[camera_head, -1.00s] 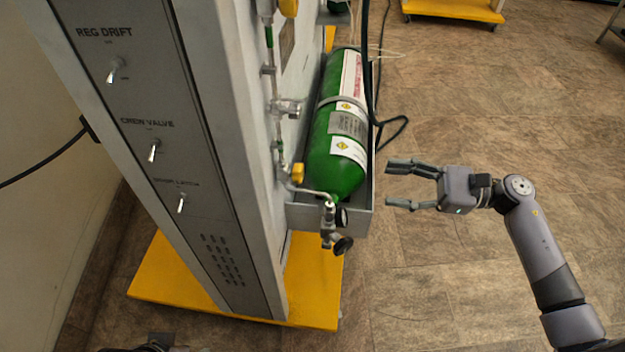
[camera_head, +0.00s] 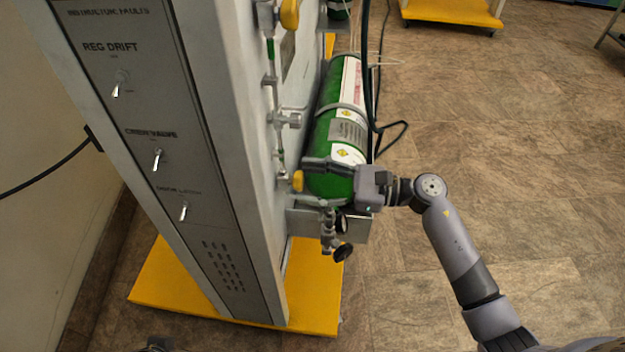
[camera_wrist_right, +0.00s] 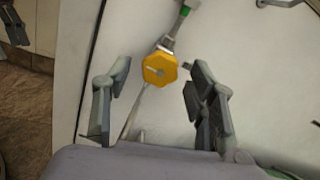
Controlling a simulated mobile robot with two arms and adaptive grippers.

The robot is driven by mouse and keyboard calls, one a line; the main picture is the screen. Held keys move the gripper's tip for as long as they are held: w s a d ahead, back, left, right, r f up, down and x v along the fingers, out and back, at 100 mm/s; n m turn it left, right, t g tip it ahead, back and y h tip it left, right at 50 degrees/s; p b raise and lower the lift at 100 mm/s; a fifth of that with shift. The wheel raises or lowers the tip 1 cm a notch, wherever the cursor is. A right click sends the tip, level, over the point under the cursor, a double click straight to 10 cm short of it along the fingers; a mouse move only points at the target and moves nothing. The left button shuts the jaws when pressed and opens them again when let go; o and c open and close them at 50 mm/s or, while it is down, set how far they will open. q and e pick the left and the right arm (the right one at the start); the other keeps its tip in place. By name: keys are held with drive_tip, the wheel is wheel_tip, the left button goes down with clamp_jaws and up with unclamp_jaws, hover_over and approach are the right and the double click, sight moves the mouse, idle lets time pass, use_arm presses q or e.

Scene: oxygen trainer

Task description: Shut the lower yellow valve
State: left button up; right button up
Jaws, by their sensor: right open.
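The lower yellow valve (camera_head: 298,180) is a small knob on the side of the grey cabinet, beside the lower end of the green cylinder. In the right wrist view the same yellow knob (camera_wrist_right: 160,69) shows face-on, lobed, with a pale bar in its centre. My right gripper (camera_head: 306,181) is open, with its fingers pointing at the panel. In the wrist view the knob lies between the two fingertips, with a gap on both sides. Contact cannot be seen. Only a dark sliver, perhaps of my left arm, shows at the bottom edge of the head view.
A black-knobbed fitting (camera_head: 338,235) hangs below. Another yellow valve (camera_head: 289,14) is higher up. Switches (camera_head: 158,160) line the cabinet front. A yellow base (camera_head: 165,285) juts out.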

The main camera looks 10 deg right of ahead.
drive_tip(key=shift+c, duration=0.4)
drive_tip(key=c, duration=1.1)
drive_tip(key=shift+o, duration=0.2)
drive_tip(key=shift+m, duration=1)
drive_tip(key=m+p, duration=0.1)
drive_tip(key=m, duration=0.2)
use_arm(q)
drive_tip(key=p+x, duration=0.1)
drive_tip(key=x, duration=0.5)
drive_tip(key=shift+s, duration=0.2)
use_arm(e)
drive_tip(key=shift+m, duration=1)
use_arm(q)
drive_tip(key=shift+d+f, duration=0.1)
drive_tip(key=shift+f, duration=0.1)
